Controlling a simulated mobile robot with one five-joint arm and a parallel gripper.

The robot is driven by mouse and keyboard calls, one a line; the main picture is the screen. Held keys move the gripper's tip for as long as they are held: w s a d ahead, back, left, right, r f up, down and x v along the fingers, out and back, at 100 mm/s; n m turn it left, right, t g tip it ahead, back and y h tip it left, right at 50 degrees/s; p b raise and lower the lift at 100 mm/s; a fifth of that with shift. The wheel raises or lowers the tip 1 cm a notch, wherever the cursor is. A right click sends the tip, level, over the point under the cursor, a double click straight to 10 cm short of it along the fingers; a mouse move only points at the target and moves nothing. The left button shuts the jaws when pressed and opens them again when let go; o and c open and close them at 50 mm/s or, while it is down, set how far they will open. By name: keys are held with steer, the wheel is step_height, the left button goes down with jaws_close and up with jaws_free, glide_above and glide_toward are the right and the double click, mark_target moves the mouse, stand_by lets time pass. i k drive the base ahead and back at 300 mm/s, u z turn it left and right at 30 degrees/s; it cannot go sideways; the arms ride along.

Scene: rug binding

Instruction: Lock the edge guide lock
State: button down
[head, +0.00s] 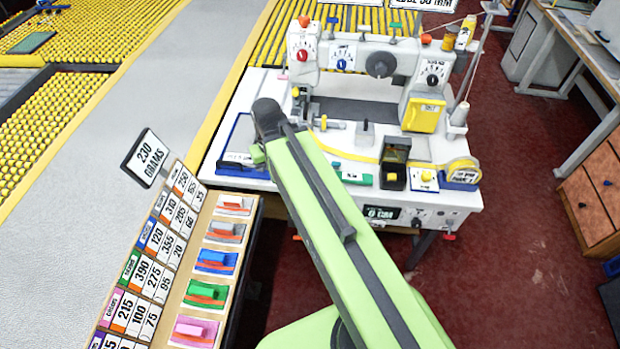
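A white binding machine (345,60) stands on a white table (455,205) at the upper right. Several small knobs and levers show on it, and I cannot tell for sure which is the edge guide lock. My green arm reaches up from the bottom to the table's left part. Its dark wrist (268,115) is just left of that fitting. My gripper is mostly hidden behind the arm; a small green part (257,153) shows at the wrist. Its fingers cannot be made out.
A yellow tape (350,156) runs to a round yellow reel (461,171) on the table's right. A black box (394,168) stands in front of the machine. A rack of coloured blocks (216,261) is at the lower left. Red floor (520,250) is clear on the right.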

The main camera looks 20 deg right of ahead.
mark_target(336, 165)
steer(key=u, duration=1.3)
steer(key=k, duration=1.55)
steer(key=u, duration=0.9)
steer(key=i, duration=1)
